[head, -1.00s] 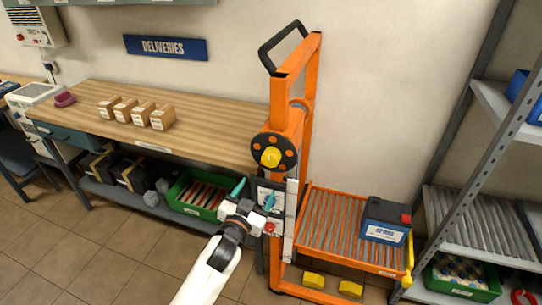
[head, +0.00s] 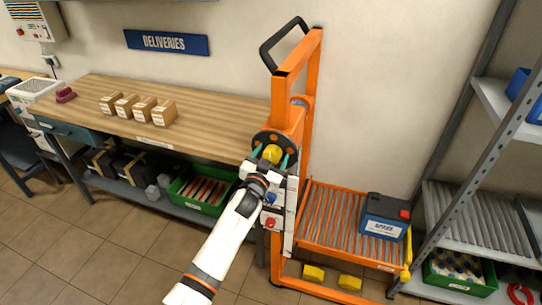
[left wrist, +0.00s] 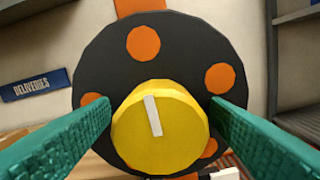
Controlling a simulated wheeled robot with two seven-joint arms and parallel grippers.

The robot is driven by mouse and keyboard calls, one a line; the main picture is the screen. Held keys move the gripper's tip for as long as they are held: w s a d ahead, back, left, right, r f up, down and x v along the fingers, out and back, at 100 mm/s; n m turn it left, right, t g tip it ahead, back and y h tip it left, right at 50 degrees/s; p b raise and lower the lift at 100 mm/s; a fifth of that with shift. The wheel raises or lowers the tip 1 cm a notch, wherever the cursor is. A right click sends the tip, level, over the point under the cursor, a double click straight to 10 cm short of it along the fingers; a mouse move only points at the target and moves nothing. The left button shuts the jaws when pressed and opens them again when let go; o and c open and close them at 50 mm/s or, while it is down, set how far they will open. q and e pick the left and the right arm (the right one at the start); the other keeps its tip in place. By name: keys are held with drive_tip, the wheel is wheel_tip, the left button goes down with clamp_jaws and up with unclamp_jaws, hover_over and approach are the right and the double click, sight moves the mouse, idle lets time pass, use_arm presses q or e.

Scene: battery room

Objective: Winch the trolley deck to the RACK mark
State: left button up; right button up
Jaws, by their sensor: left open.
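The orange trolley (head: 309,90) stands at centre with a tall mast. Its roller deck (head: 328,216) is low and carries a blue and black battery marked SPARE (head: 384,217). The winch on the mast has a black disc with orange spots (head: 261,137) and a yellow knob (head: 272,153). In the left wrist view the knob (left wrist: 160,125) fills the centre, with a white mark on its face. My left gripper (head: 272,161) is open, its teal fingers (left wrist: 160,125) on either side of the knob; contact cannot be told. The RACK mark cannot be made out. My right gripper is not in view.
A wooden bench (head: 190,118) with several small boxes stands to the left, with a green crate (head: 200,190) on its lower shelf. A grey rack (head: 470,225) stands right of the deck. Yellow blocks (head: 314,273) lie by the trolley's base.

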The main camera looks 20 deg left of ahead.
use_arm(q)
drive_tip(key=shift+c, duration=0.4)
drive_tip(key=c, duration=0.9)
